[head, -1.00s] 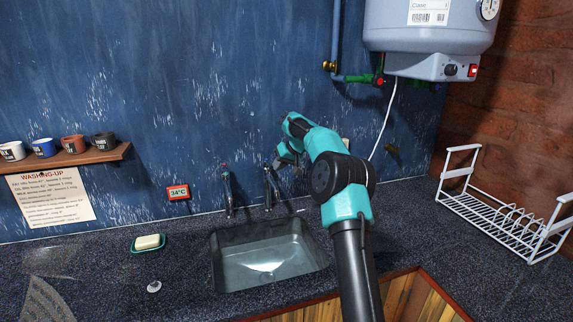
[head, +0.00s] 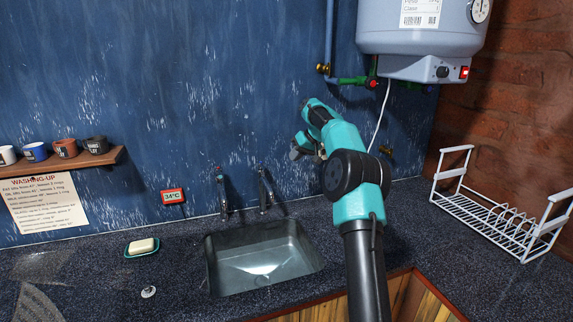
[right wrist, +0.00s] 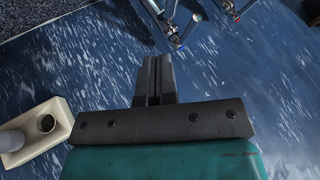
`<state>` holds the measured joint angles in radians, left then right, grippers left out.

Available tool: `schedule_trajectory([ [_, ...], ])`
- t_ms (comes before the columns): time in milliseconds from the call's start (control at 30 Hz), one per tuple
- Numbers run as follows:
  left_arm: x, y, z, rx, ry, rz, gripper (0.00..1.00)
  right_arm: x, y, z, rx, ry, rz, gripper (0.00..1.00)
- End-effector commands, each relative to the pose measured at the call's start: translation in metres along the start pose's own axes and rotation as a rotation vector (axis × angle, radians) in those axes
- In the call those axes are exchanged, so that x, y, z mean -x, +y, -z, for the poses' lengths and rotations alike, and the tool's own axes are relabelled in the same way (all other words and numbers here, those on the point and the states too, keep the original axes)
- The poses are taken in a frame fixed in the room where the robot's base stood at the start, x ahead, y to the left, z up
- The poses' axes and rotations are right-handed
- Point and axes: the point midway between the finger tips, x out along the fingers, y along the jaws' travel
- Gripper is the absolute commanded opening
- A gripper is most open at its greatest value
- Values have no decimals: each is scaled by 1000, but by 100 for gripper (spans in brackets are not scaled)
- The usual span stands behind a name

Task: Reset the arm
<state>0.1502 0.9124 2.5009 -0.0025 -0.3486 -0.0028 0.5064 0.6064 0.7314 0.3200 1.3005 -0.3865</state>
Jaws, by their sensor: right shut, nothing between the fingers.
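My right arm rises from the bottom of the head view, teal and black. Its gripper (head: 297,150) is up in front of the blue wall, to the right of and above the taps, and is partly hidden behind the arm. In the right wrist view the two dark fingers (right wrist: 153,80) are pressed together with nothing between them. The wall and the taps (right wrist: 175,25) lie beyond the fingertips there. My left gripper is in neither view.
The sink (head: 262,262) sits in the dark counter, with two taps (head: 264,190) behind it. A soap dish (head: 142,253) is to its left. A white rack (head: 492,222) stands at right. A boiler (head: 415,30) hangs above. Mugs stand on a shelf (head: 70,165) at left.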

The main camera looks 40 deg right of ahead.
Motion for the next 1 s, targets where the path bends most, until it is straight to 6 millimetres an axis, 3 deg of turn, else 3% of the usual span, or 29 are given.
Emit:
schedule_trajectory([
  [233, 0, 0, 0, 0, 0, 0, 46, 20, -1, -1, -1, -1, 1, 0],
  [733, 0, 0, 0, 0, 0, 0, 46, 19, 0, -1, -1, -2, 1, 0],
  [867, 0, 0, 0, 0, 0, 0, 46, 1, 2, -7, -8, -15, 7, 0],
  [1000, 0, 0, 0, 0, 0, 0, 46, -49, 8, -26, -29, -50, 22, 0],
])
